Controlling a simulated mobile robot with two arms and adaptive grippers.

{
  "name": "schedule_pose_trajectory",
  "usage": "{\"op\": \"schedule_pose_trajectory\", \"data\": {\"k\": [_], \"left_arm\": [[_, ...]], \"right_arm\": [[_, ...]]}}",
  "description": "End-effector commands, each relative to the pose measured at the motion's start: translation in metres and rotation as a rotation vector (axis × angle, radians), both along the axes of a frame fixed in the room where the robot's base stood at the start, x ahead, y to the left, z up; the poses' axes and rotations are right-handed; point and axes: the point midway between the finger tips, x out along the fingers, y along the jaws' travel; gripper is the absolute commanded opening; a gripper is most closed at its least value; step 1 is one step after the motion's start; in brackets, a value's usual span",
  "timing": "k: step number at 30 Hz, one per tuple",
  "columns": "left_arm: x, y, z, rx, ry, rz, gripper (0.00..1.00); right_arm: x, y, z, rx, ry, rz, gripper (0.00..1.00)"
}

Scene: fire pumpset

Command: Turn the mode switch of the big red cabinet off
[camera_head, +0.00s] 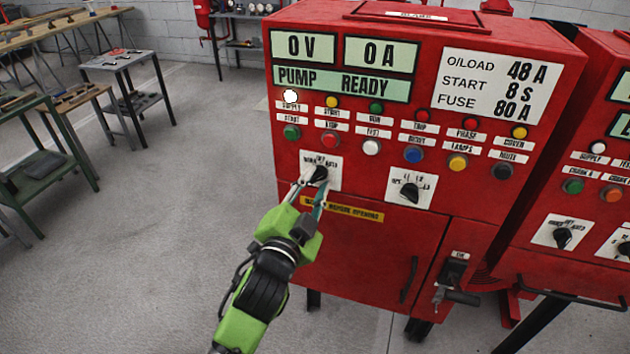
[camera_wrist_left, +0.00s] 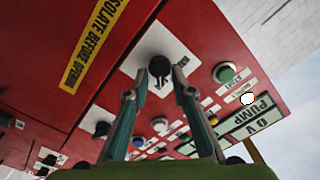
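The big red cabinet (camera_head: 400,130) fills the middle of the head view. Its mode switch (camera_head: 319,173) is a black knob on a white plate whose label partly reads AUTO. The switch also shows in the left wrist view (camera_wrist_left: 159,67), where the picture is upside down. My left gripper (camera_head: 307,193) is in front of the plate, its green-grey fingers spread apart. In the left wrist view the fingertips (camera_wrist_left: 154,88) flank the knob, with gaps visible; I cannot tell whether either touches it. Fingers partly hide the label, and the knob's exact setting is unclear. My right gripper is out of view.
A second black knob (camera_head: 409,191) is to the right on the same cabinet, below rows of coloured buttons. A lever handle (camera_head: 455,285) juts out lower right. Another red cabinet (camera_head: 590,150) stands at the right. Workbenches (camera_head: 122,62) stand at the left; the floor between is clear.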

Motion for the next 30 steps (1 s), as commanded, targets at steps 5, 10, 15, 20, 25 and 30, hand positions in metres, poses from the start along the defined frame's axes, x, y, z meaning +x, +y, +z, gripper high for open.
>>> {"op": "schedule_pose_trajectory", "data": {"k": [5, 10, 15, 20, 25, 30], "left_arm": [[0.0039, -0.0013, -0.0001, -0.001, 0.0, 0.0, 0.24], [0.0037, -0.0012, -0.0001, -0.001, 0.0, 0.0, 0.24], [0.0036, -0.0012, -0.0001, -0.001, 0.0, 0.0, 0.0], [0.0035, -0.0011, -0.0001, -0.002, 0.001, 0.0, 0.0], [0.0035, -0.0011, 0.0004, -0.029, 0.01, 0.0, 0.0], [0.0036, -0.0009, 0.0011, -0.105, 0.036, 0.0, 0.0]], "right_arm": [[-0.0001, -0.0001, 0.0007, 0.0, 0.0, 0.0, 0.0], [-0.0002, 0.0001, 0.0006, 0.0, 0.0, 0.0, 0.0], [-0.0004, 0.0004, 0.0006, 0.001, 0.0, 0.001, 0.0], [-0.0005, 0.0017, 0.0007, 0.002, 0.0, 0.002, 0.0], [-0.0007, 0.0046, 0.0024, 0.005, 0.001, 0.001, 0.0], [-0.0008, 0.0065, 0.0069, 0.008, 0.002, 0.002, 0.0]]}}
